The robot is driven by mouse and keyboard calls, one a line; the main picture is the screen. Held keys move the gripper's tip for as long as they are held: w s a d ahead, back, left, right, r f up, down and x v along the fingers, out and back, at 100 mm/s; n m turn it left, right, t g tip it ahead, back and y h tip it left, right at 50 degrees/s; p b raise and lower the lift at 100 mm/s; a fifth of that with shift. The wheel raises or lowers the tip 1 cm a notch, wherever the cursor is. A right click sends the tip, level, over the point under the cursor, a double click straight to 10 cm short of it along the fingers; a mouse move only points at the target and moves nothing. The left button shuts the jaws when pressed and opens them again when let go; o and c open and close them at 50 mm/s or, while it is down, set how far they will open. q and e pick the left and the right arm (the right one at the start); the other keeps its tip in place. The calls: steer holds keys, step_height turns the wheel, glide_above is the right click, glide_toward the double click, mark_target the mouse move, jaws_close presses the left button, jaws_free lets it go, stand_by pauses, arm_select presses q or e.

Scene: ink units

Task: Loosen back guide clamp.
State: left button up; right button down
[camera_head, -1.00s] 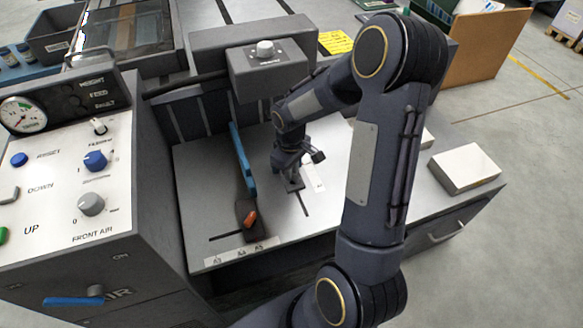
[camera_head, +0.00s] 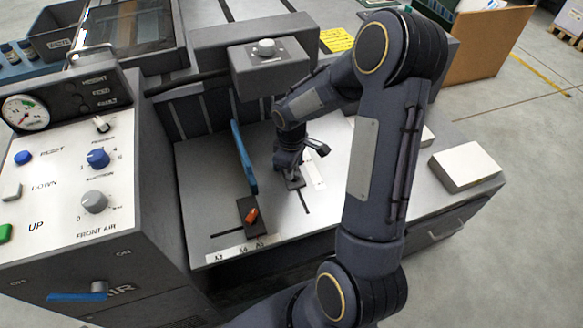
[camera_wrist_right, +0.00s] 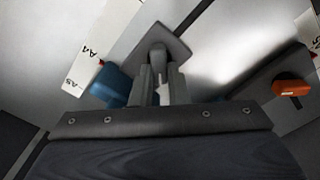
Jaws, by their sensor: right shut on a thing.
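My right gripper (camera_head: 291,175) is low over the machine's grey bed, at a dark clamp plate (camera_head: 296,184) by a slot right of the blue guide fence. In the right wrist view its two fingers (camera_wrist_right: 160,92) are shut around a small grey upright piece on the dark clamp plate (camera_wrist_right: 178,42). The fingers hide most of that piece, so its turn cannot be told. A second clamp with an orange lever (camera_head: 251,215) sits at the near end of the blue fence (camera_head: 243,160); the orange lever also shows in the right wrist view (camera_wrist_right: 291,88). My left gripper is out of view.
A blue block (camera_wrist_right: 112,84) lies close left of the fingers. A grey head with a knob (camera_head: 265,48) overhangs the bed behind the wrist. The control panel (camera_head: 65,180) stands left.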

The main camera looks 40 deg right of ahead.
steer(key=c, duration=1.4)
jaws_free()
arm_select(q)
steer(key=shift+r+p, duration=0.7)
arm_select(e)
steer(key=shift+r, duration=3.9)
